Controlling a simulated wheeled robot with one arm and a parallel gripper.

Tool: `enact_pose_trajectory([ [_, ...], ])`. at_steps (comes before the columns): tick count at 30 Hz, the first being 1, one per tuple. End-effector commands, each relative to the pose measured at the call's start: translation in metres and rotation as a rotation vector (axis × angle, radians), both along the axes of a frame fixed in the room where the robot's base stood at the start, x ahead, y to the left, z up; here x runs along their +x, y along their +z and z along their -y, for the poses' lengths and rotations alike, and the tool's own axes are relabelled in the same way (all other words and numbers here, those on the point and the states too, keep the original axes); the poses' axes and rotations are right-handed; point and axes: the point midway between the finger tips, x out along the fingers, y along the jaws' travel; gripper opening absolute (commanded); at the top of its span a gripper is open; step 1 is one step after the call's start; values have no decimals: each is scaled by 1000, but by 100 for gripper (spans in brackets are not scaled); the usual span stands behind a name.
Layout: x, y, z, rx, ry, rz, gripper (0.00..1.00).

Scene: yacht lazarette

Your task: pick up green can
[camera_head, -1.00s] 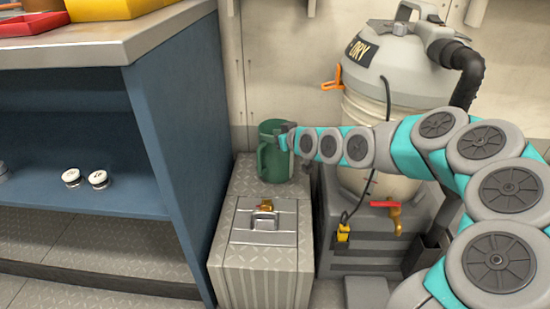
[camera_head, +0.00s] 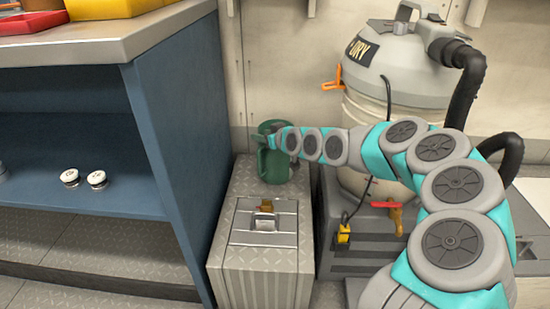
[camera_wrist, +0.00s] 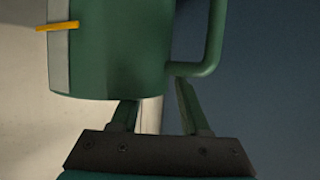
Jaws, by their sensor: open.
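The green can (camera_head: 274,168) stands upright on the far end of a grey metal box, close to the wall. It has a loop handle, and in the wrist view the can (camera_wrist: 110,55) fills the upper middle with its handle on the right. My gripper (camera_head: 274,131) is at the can's upper part in the head view, and my wrist hides some of the can. In the wrist view my gripper's fingers (camera_wrist: 158,108) are apart. One fingertip is at the can's lower edge and the other is beside the handle. I cannot tell whether they touch it.
The grey box (camera_head: 260,275) has a lid with a latch (camera_head: 266,207). A blue cabinet (camera_head: 175,150) stands close on the left, with small white-topped jars (camera_head: 97,180) on its shelf. A large vacuum (camera_head: 395,70) with a black hose stands at right.

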Motion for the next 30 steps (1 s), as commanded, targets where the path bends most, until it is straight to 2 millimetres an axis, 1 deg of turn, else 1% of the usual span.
enact_pose_trajectory([
  [2,0,0,0,0,0,0,45],
  [12,0,0,0,0,0,0,8],
  [14,0,0,0,0,0,0,2],
  [15,0,0,0,0,0,0,0],
  [30,-1,-1,0,0,1,-2,0],
])
